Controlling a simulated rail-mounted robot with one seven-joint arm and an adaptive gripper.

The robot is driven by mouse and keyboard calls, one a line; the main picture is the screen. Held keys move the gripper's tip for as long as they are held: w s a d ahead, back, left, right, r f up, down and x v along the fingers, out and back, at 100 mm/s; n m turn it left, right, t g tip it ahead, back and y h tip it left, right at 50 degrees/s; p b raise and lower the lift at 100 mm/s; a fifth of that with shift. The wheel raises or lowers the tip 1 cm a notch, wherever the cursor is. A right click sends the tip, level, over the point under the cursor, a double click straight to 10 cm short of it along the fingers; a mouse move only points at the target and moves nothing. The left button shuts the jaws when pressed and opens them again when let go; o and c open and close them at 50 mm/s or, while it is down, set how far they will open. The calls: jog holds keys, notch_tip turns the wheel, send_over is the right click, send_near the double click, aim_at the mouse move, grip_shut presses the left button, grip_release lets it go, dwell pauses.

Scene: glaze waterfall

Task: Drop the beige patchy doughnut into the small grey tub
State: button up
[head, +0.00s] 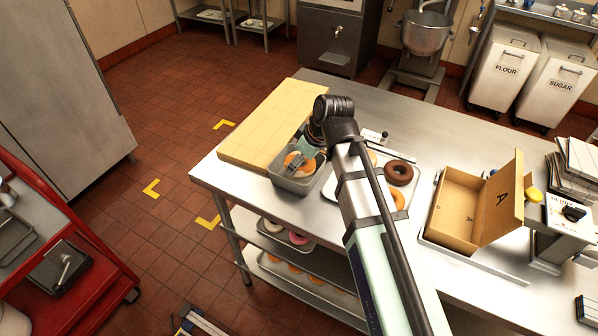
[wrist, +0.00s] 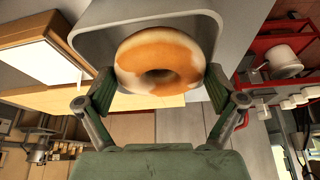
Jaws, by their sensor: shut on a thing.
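The beige patchy doughnut (wrist: 158,62), orange-tan with pale patches, is between the fingers of my gripper (wrist: 160,92) in the wrist view. Both fingers touch its sides. In the head view the doughnut (head: 294,161) shows at the small grey tub (head: 296,186), within the outline of its opening. The tub's grey wall (wrist: 95,22) surrounds the doughnut's far side in the wrist view. My gripper (head: 306,160) is over the tub in the head view, partly hidden by my arm. I cannot tell whether the doughnut touches the tub's floor.
A pale wooden board (head: 268,125) lies behind the tub on the steel table (head: 425,165). To the right, a white tray (head: 335,193) holds a chocolate doughnut (head: 398,172) and others. An open cardboard box (head: 460,205) stands farther right. The table's front left edge is close to the tub.

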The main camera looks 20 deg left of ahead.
jog(key=o, duration=0.8)
jog(key=shift+r, duration=0.15)
jog(key=v, duration=1.1)
jog(key=shift+s+d+r, duration=0.1)
jog(key=shift+d+r, duration=0.15)
jog(key=shift+r, duration=0.1)
